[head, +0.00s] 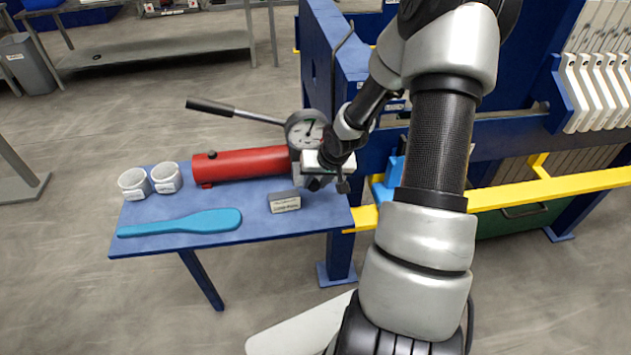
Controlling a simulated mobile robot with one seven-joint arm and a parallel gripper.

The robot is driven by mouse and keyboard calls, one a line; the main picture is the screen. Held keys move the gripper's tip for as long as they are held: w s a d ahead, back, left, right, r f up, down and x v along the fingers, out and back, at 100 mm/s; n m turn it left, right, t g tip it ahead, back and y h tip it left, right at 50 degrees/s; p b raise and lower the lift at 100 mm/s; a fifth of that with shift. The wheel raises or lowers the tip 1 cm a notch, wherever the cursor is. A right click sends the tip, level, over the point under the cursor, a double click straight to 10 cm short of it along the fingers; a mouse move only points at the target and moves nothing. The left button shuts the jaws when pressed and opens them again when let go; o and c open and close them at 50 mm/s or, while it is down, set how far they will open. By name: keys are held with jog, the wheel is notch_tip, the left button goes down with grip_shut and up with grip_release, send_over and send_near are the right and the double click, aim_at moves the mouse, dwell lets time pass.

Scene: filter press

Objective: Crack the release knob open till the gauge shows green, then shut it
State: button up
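A red hydraulic pump cylinder (245,163) lies on the blue shelf. A round gauge (305,129) with a white face stands at its right end; red and green marks show on the dial, but I cannot read where the needle points. The pump's long lever (232,111) reaches up to the left. My gripper (328,182) is at the pump's right end, just below and right of the gauge. The release knob cannot be made out clearly there; my gripper and wrist cover that spot. The fingers are too small and dark to tell whether they are open or shut.
A yellow rail (545,191) and the blue press frame stand to the right. The floor in front is clear.

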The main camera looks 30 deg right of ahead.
jog(key=f+h+b, duration=0.1)
jog(key=b, duration=0.3)
jog(key=shift+w+a, duration=0.1)
jog(key=shift+a, duration=0.05)
jog(key=b, duration=0.2)
jog(key=shift+r+g+h+b, duration=0.1)
jog(key=shift+g+h+b, duration=0.2)
jog(key=shift+h+b, duration=0.1)
jog(key=shift+a+r+b, duration=0.1)
jog(key=shift+r+b, duration=0.15)
jog(key=shift+b, duration=0.3)
jog(key=shift+r, duration=0.15)
jog(key=o, duration=1)
jog(key=p+v, duration=0.1)
jog(key=v, duration=0.4)
jog(key=p+v, duration=0.2)
jog(key=v, duration=0.4)
jog(key=p+v, duration=0.1)
jog(key=v, duration=0.5)
jog(key=shift+a+r+p, duration=0.2)
jog(key=shift+a+p, duration=0.1)
jog(key=shift+p, duration=0.05)
